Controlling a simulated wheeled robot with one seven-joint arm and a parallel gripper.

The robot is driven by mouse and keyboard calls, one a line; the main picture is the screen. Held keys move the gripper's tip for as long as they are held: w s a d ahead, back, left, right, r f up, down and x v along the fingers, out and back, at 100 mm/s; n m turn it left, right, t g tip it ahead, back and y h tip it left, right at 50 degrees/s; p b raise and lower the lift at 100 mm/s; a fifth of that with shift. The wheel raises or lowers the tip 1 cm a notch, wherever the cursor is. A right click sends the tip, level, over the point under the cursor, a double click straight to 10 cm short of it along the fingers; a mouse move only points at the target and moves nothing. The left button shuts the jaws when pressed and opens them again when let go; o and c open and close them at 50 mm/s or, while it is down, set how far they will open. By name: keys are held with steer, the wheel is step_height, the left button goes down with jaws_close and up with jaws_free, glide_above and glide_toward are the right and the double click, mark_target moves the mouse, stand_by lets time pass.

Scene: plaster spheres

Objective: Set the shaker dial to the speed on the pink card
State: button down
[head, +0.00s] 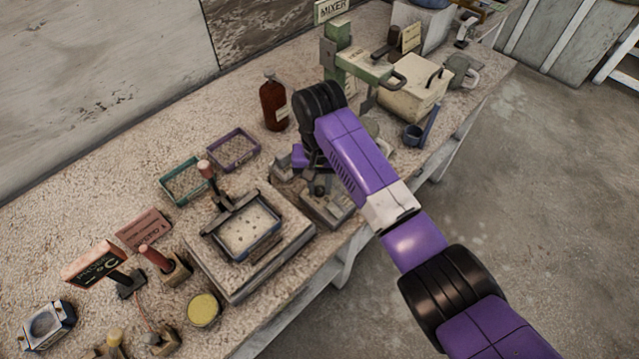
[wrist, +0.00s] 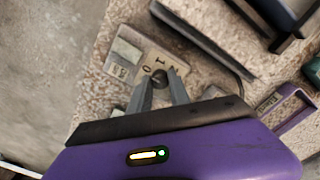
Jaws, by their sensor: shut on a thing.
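My gripper (wrist: 160,88) is shut on a small dark round dial (wrist: 159,77) on the pale control box (wrist: 128,48). Numbers, including 0 and 1, show around the dial; I cannot tell which one it points at. In the head view the box (head: 335,213) sits at the bench's front edge, with my gripper (head: 318,188) over it, and my arm hides the dial. The shaker (head: 290,262) is left of it, with a dark-framed tray (head: 250,255) on top.
Purple (head: 253,143) and teal (head: 166,188) trays lie behind the shaker. A brown bottle (head: 274,104) and a green mixer (head: 345,62) stand farther back. A sign on a stand (head: 93,264) and a yellow-filled dish (head: 203,308) are at the left.

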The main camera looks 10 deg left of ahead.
steer(key=shift+r+p, duration=0.1)
steer(key=shift+p, duration=0.2)
steer(key=shift+m+p, duration=0.5)
steer(key=shift+m, duration=0.3)
steer(key=m+p, duration=0.2)
steer(key=m, duration=0.1)
steer(key=m+p, duration=0.1)
steer(key=m, duration=0.3)
steer(key=shift+m+p, duration=0.6)
steer(key=shift+m, duration=0.8)
steer(key=c, duration=1.2)
jaws_free()
